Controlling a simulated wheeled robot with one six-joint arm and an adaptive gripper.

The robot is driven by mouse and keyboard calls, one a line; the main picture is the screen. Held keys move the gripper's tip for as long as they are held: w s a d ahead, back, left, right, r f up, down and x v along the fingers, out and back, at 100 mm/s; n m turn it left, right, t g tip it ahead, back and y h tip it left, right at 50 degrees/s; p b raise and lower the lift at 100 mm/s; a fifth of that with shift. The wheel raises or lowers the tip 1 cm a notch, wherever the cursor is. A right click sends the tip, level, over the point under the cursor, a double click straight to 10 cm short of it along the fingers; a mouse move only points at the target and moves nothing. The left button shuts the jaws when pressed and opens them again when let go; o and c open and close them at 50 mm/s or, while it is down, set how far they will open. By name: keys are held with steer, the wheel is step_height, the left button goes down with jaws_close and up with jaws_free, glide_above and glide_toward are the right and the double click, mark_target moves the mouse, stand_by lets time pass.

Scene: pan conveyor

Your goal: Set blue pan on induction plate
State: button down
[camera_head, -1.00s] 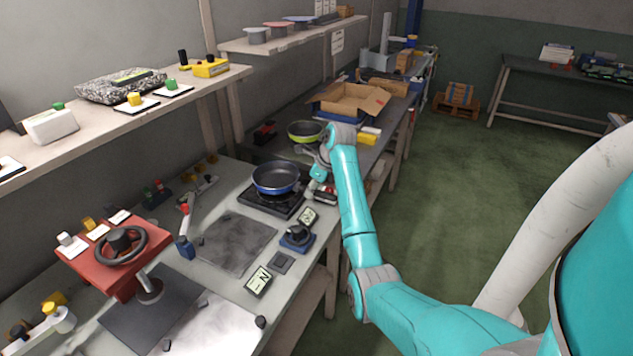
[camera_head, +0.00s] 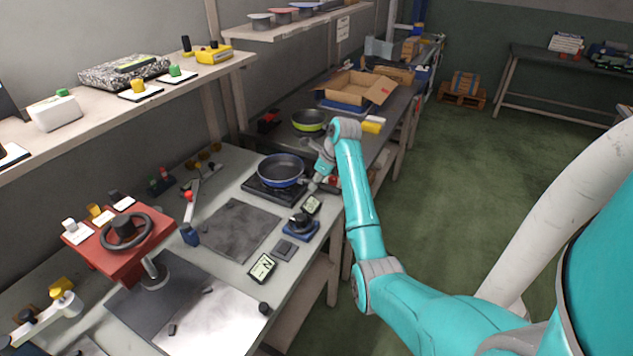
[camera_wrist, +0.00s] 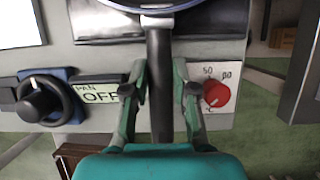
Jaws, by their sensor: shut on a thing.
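The blue pan (camera_head: 281,170) is dark inside with a blue outer wall. In the head view it sits over the black induction plate (camera_head: 262,192); I cannot tell whether it touches the plate. My gripper (camera_head: 312,182) is at the pan's right side. In the wrist view my gripper (camera_wrist: 160,95) is shut on the pan's dark handle (camera_wrist: 160,60), with a finger on each side. The pan's rim (camera_wrist: 160,9) shows at the top edge of that view, above the plate (camera_wrist: 95,22). Most of the handle is hidden in the head view.
A green pan (camera_head: 310,120) stands farther back near an open cardboard box (camera_head: 357,90). A red dial (camera_wrist: 216,93) and a black knob (camera_wrist: 38,98) flank my gripper. A red handwheel box (camera_head: 122,238) stands at front left.

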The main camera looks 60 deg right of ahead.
steer(key=c, duration=0.8)
jaws_free()
steer(key=shift+c, duration=0.2)
steer(key=shift+f, duration=0.1)
steer(key=shift+v, duration=3.85)
